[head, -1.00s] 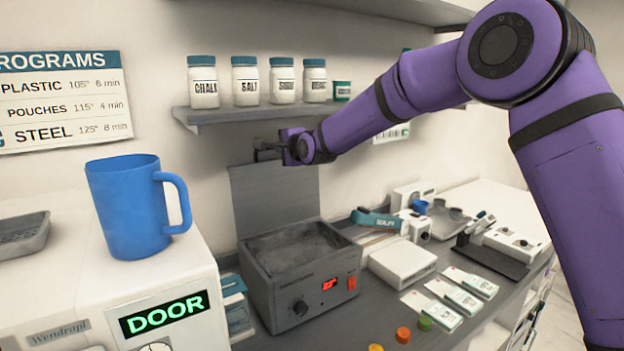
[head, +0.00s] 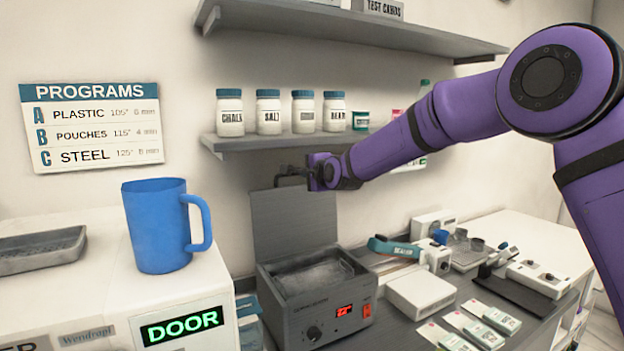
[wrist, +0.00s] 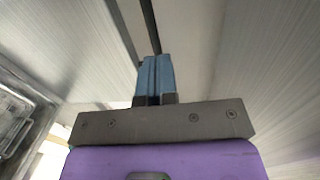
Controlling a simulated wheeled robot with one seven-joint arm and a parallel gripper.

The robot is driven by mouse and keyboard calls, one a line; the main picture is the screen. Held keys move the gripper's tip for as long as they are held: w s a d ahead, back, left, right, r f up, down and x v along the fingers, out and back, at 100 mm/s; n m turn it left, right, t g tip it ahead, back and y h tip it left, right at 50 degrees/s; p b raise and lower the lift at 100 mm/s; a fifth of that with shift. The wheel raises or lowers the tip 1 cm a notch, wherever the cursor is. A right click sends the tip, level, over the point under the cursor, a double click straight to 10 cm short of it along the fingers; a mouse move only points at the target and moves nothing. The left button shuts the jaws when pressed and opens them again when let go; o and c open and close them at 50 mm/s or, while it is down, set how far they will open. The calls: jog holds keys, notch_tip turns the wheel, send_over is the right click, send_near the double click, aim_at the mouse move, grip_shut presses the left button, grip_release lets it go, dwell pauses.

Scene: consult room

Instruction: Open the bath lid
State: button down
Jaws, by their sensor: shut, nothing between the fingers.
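The grey ultrasonic-style bath (head: 310,308) stands on the counter in the head view, with a red display on its front. Its flat grey lid (head: 295,225) stands upright at the back, and the tank below is uncovered. My gripper (head: 290,177) is at the lid's top edge, just under the shelf; I cannot tell if it touches the lid. In the wrist view the blue fingers of my gripper (wrist: 155,75) are together with nothing between them. The bath's tank (wrist: 18,115) shows at the left edge of the wrist view.
A shelf (head: 300,140) with several labelled jars hangs just above my gripper. A blue mug (head: 158,228) stands on the white machine (head: 140,295) at the left. White boxes (head: 420,293) and small devices crowd the counter to the right of the bath.

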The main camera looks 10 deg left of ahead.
jog(key=s+d+r+n+g+h, duration=0.2)
jog(key=s+d+r+n+h, duration=0.15)
jog(key=s+d, duration=1.05)
jog(key=s+d+r+n+g+h, duration=0.15)
jog(key=s+d+n+h, duration=0.25)
jog(key=s+d, duration=1)
jog(key=s+d+f+n+g, duration=0.1)
jog(key=s+d, duration=0.3)
jog(key=s, duration=0.4)
jog(key=s+d+f+n+g+h, duration=0.1)
jog(key=s+d+f+g, duration=0.1)
jog(key=s, duration=0.6)
jog(key=s+d+f+n+g, duration=0.1)
jog(key=s+d+f, duration=0.2)
jog(key=s+d, duration=0.3)
jog(key=shift+s+d+f+n, duration=0.15)
jog(key=shift+s+d+n, duration=0.25)
jog(key=shift+s, duration=0.6)
